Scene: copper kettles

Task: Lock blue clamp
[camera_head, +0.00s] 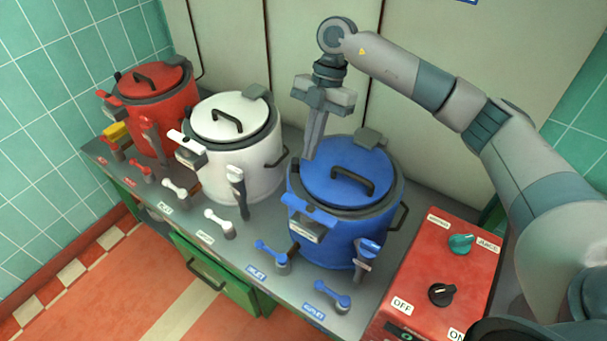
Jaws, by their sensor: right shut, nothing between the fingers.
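The blue kettle (338,240) stands on the grey counter, with its blue lid (335,178) lying on top and a dark handle on the lid. The blue clamp (312,217) is at the front left of the kettle's rim, a blue lever above a grey block. I cannot tell whether it is fully latched. My right gripper (311,152) is shut and empty, pointing down over the back left edge of the blue lid, behind the clamp and apart from it. Whether the fingertips touch the lid is unclear. My left gripper is not in view.
A white kettle (240,165) and a red kettle (165,115) stand to the left. A red control box (440,270) with knobs is at the right. Blue valve levers (270,252) stand along the counter's front edge. Cabinet panels (230,50) close off the back.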

